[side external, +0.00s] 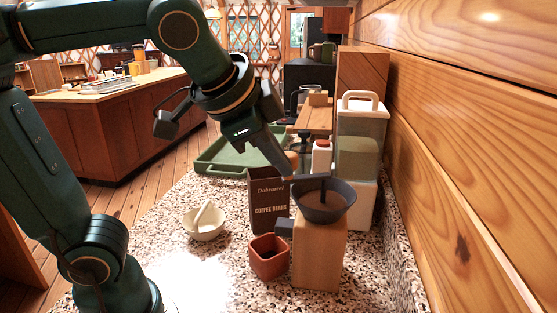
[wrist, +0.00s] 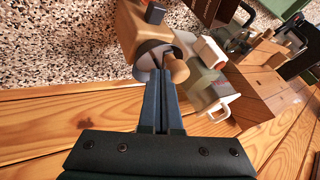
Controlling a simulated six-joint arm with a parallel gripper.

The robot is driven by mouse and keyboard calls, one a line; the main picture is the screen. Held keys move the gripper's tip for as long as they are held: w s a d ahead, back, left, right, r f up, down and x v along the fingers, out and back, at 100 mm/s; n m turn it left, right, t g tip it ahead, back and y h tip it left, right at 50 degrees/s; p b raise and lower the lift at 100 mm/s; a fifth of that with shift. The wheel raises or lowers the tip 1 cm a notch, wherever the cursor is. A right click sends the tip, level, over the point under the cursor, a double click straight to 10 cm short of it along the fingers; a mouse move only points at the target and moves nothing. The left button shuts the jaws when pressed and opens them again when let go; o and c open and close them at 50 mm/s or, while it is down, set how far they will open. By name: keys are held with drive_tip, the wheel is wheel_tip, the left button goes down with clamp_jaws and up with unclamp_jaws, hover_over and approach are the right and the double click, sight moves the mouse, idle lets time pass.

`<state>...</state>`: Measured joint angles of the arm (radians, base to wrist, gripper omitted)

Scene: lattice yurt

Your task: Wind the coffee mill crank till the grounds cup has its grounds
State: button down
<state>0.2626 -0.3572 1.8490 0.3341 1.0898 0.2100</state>
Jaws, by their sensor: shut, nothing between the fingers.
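The coffee mill (side external: 319,255) is a wooden block with a dark hopper (side external: 325,208) on top; it also shows in the wrist view (wrist: 131,28). Its dark crank (side external: 308,178) lies across the hopper. The round wooden crank knob (wrist: 179,71) is just right of my fingertips in the wrist view. My gripper (side external: 287,172) is shut and empty at the hopper's left rim, close beside the knob; I cannot tell if they touch. The terracotta grounds cup (side external: 268,262) stands below the mill's dark spout (side external: 284,227). Its inside looks dark; I cannot tell grounds from shadow.
A dark coffee beans bag (side external: 268,205) stands behind the cup. A pale bowl (side external: 204,229) is to the left, and a green tray (side external: 215,165) lies behind. Canisters (side external: 360,120) crowd the space behind the mill. The wood wall (side external: 470,150) is close on the right.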

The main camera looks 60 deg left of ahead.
drive_tip(key=shift+a+m+h, duration=0.3)
drive_tip(key=shift+a+m, duration=0.15)
drive_tip(key=shift+m, duration=0.05)
drive_tip(key=w+a+m+h, duration=0.2)
drive_tip(key=a+m, duration=0.1)
drive_tip(key=a, duration=0.2)
drive_tip(key=shift+w+a+m, duration=0.3)
drive_tip(key=shift+a, duration=0.05)
idle(0.6)
drive_tip(key=shift+w, duration=0.1)
idle(0.4)
drive_tip(key=v, duration=0.5)
drive_tip(key=shift+a, duration=0.15)
idle(0.4)
